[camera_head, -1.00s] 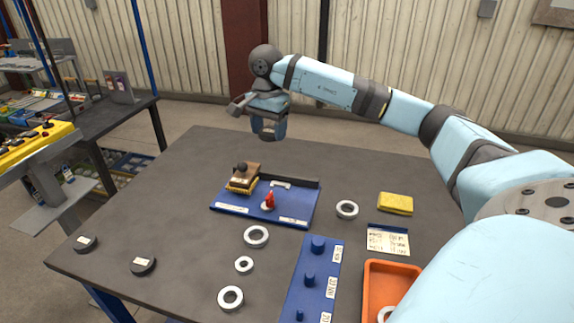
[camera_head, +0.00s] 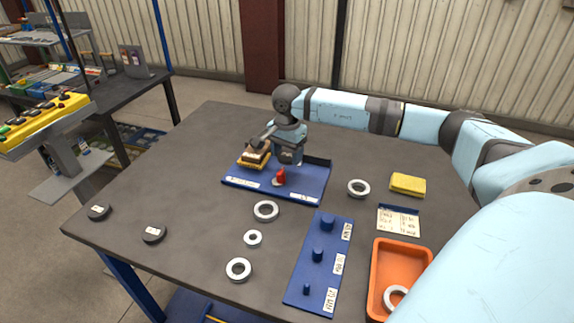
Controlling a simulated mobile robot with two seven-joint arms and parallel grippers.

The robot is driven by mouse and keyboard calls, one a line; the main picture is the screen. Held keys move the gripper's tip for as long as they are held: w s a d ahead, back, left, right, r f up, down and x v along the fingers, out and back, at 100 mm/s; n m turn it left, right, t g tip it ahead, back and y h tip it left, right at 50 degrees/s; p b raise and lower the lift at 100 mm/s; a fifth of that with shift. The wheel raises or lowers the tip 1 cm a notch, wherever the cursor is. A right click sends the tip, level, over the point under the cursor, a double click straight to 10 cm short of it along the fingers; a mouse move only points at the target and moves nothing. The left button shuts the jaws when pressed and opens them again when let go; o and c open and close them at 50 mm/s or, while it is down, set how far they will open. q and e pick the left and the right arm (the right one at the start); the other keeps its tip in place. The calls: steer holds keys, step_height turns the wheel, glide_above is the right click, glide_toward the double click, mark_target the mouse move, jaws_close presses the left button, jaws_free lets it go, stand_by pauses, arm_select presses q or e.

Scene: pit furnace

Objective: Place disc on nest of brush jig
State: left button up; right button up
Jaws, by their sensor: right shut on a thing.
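The brush jig (camera_head: 247,184) is a blue board with a dark raised back edge, in the middle of the table. A wooden brush block with yellow bristles (camera_head: 254,158) stands at its left, and a small red part (camera_head: 281,176) on a white base is near its middle. My right gripper (camera_head: 288,158) is over the back of the jig, pointing down. It is shut on a small dark thing, seemingly the disc, mostly hidden by the fingers. The nest is hidden behind the gripper. Two dark labelled discs lie at the table's left, a nearer (camera_head: 154,234) and a farther one (camera_head: 98,212). My left gripper is out of view.
Several pale rings, one here (camera_head: 256,211), lie in front of and right of the jig. A blue peg board (camera_head: 301,279), an orange tray (camera_head: 375,278), a card (camera_head: 397,220) and a yellow sponge (camera_head: 408,184) fill the right. The table's left middle is clear.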

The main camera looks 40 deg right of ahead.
mark_target(287, 172)
steer(key=shift+f, duration=2.1)
steer(key=shift+f, duration=0.1)
steer(key=o, duration=1.2)
steer(key=shift+c, duration=0.2)
step_height(287, 172, up, 12)
steer(key=shift+r, duration=0.15)
